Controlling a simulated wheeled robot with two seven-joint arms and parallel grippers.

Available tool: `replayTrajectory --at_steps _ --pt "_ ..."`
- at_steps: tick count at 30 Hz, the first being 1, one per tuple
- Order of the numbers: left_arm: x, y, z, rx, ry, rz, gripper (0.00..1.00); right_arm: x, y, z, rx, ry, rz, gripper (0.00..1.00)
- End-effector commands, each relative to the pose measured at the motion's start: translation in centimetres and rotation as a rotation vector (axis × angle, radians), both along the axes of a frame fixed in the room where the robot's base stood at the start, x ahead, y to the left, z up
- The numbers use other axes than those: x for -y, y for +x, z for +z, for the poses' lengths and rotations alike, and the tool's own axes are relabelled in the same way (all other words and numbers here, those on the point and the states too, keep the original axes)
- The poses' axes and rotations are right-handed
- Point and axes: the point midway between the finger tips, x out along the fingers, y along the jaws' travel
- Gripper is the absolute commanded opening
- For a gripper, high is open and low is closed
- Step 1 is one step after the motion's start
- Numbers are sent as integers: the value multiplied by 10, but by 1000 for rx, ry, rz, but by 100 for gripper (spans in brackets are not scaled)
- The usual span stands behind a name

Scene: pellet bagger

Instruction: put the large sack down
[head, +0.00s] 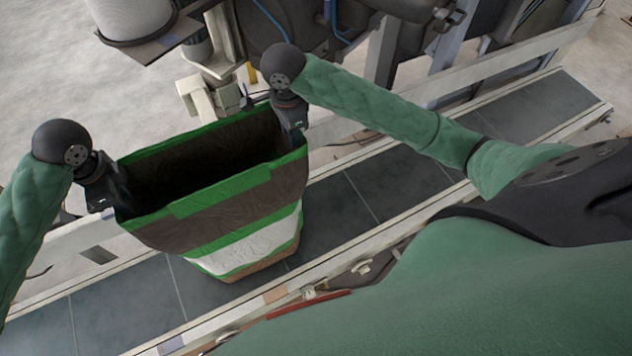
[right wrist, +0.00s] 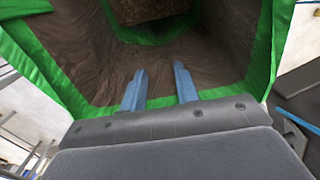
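The large sack (head: 240,210) is brown with green bands and a white stripe. Its mouth is open and its inside looks dark. It is upright over the conveyor; I cannot tell whether its base touches the belt. My left gripper (head: 112,200) is at the left end of the rim, its fingertips hidden. My right gripper (head: 292,128) is at the right end of the rim. In the right wrist view its two fingers (right wrist: 160,90) are apart, reaching over the green rim against the brown inside of the sack (right wrist: 225,55).
The conveyor (head: 345,205) has dark belt panels and pale side rails, running from lower left to upper right. Its belt is clear right of the sack. Machine frames and a white cylindrical container (head: 133,18) stand behind it. My body covers the lower right.

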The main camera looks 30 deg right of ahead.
Motion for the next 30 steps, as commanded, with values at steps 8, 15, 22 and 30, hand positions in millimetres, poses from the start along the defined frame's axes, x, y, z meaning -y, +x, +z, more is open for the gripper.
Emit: replayTrajectory --at_steps 8,15,22,30 --pt "0 1 36 4 0 -1 31 0 0 0 0 0 0 31" --pt "-1 1 67 4 1 -1 31 0 0 0 0 0 0 31" --pt "-1 1 93 4 1 -1 31 0 0 0 0 0 0 31" --pt "0 0 114 2 0 -1 31 0 0 0 0 0 0 31"
